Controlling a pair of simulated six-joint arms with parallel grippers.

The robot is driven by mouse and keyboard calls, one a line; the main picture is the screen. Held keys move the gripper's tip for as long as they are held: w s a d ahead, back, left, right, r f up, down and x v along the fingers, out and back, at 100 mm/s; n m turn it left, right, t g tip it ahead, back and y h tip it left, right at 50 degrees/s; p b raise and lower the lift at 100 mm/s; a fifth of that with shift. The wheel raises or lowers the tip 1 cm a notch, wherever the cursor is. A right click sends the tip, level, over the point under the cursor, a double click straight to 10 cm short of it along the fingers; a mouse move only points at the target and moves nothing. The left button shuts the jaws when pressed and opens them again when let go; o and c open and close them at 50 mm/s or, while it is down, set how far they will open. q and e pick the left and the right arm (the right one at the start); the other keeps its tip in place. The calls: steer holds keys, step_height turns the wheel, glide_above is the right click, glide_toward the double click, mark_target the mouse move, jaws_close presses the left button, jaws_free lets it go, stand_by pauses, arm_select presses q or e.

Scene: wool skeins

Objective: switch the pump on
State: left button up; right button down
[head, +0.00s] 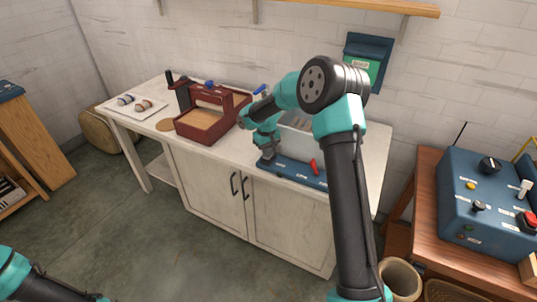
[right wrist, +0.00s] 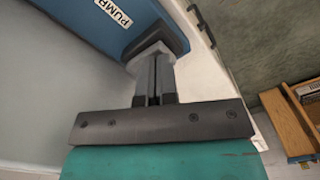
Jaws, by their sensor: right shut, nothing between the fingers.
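A blue control panel (head: 292,171) lies along the front edge of the white counter, with a red lever (head: 313,167) toward its right end. My right gripper (head: 268,155) is shut and empty at the panel's left end. In the right wrist view the panel (right wrist: 85,22) carries a white PUMP label (right wrist: 113,13). The shut fingers (right wrist: 154,75) point at a pale block with a dark edge (right wrist: 172,28) close to that label. The fingertips overlap this block, so I cannot tell whether they touch it or which way any switch there is set. My left gripper is out of view.
A dark red wooden box (head: 203,122) stands on the counter, left of my right gripper. A white tray with skeins (head: 138,106) lies farther left. A pale basin (head: 298,124) is behind the panel. A blue machine box (head: 482,205) sits on the brown table at right.

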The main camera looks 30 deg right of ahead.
steer(key=shift+f, duration=0.2)
steer(key=shift+r, duration=3.55)
steer(key=shift+f, duration=0.1)
